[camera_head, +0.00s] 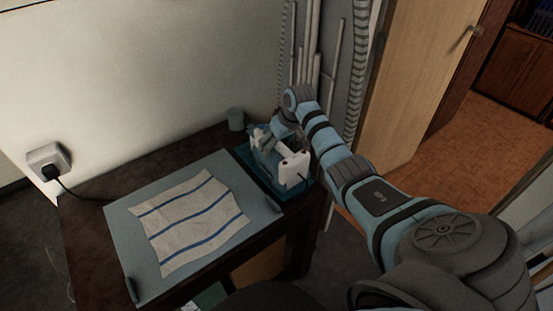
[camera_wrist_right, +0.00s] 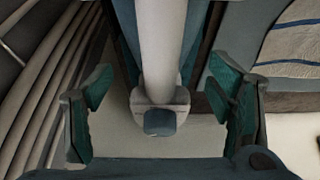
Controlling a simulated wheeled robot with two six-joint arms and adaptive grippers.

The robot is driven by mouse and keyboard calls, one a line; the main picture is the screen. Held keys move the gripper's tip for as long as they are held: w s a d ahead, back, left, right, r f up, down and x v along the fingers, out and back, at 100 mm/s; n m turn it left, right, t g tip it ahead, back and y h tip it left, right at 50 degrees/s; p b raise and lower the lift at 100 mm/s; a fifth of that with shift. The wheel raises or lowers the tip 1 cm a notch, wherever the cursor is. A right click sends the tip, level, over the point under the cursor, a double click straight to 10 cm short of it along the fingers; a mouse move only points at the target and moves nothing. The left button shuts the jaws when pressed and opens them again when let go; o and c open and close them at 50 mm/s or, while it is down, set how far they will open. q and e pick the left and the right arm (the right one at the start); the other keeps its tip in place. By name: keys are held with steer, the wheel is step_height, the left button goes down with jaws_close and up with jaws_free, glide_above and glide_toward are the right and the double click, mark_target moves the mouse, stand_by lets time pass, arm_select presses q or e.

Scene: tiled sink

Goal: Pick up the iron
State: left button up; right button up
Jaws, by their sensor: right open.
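The iron (camera_head: 292,168), white and teal, stands at the far right corner of the dark table, partly hidden by my right arm. My right gripper (camera_head: 280,128) is over it, coming from above. In the right wrist view, a pale handle-like part of the iron (camera_wrist_right: 160,60) with a grey end runs down the middle, between the fingers of the right gripper (camera_wrist_right: 163,112). The fingers are spread wide on both sides, with gaps between them and the handle. My left gripper is not in view.
A striped cloth (camera_head: 195,220) lies on a pale blue board (camera_head: 125,225) left of the iron. Pipes (camera_head: 333,60) rise just behind my right arm. A wall socket (camera_head: 48,160) with a plugged cord is at left.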

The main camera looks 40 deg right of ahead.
steer(key=shift+r, duration=0.15)
steer(key=shift+c, duration=0.6)
steer(key=c, duration=1.6)
steer(key=shift+r, duration=0.2)
